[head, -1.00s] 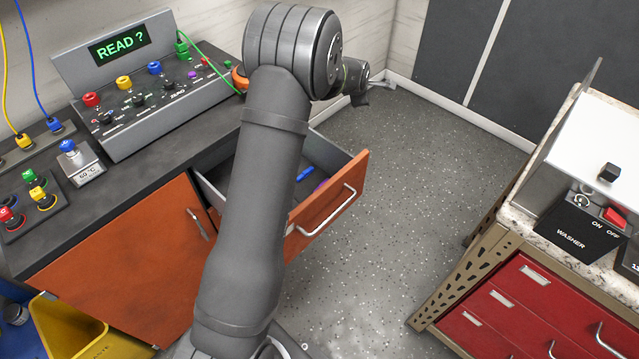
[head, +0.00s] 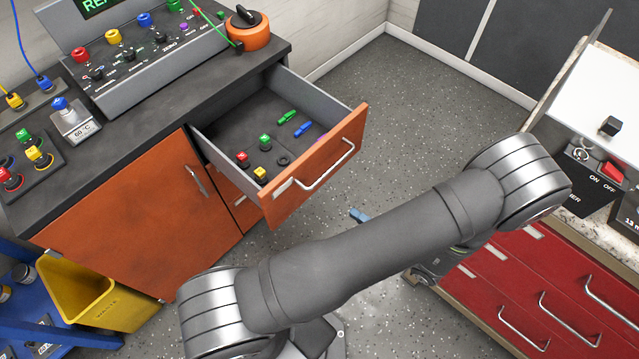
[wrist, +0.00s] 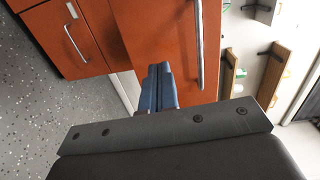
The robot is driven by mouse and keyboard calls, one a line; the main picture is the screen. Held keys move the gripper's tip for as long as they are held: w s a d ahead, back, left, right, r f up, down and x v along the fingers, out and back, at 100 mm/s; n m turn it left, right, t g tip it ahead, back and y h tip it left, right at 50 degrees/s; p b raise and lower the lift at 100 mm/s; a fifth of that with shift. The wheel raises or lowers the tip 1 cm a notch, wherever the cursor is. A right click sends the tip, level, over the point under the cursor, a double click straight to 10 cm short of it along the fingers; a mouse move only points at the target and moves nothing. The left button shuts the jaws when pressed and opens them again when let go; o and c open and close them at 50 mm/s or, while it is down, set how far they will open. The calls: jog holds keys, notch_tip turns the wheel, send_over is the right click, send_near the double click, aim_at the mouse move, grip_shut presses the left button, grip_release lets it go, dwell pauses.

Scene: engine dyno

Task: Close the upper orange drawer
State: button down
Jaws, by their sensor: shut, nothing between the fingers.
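The upper orange drawer (head: 318,172) stands pulled out from the cabinet, with a silver bar handle (head: 327,166) on its front. Inside lie red, green and yellow plugs, a dark ring, and green and blue pieces. My gripper (head: 359,215) shows only as small blue fingertips past my arm, to the right of and below the drawer front; the rest is hidden by my arm. In the wrist view, my blue fingers (wrist: 159,85) are together and empty. They point towards an orange front (wrist: 150,35) with its handle (wrist: 199,45) just right of them. I cannot tell contact.
The dark worktop (head: 150,125) carries a control panel and an orange knob unit (head: 249,30). A red drawer cabinet (head: 540,285) stands at the right, close to my arm. A yellow bin (head: 85,295) is at lower left. Speckled floor (head: 430,100) is clear between them.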

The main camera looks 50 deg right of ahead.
jog(key=m, duration=0.1)
send_near(311, 179)
jog(key=shift+t+h, duration=0.3)
jog(key=w, duration=0.7)
jog(key=shift+a+f, duration=0.1)
jog(key=shift+a, duration=0.1)
jog(key=w, duration=3.1)
jog(key=shift+w, duration=0.35)
jog(key=shift+w, duration=0.1)
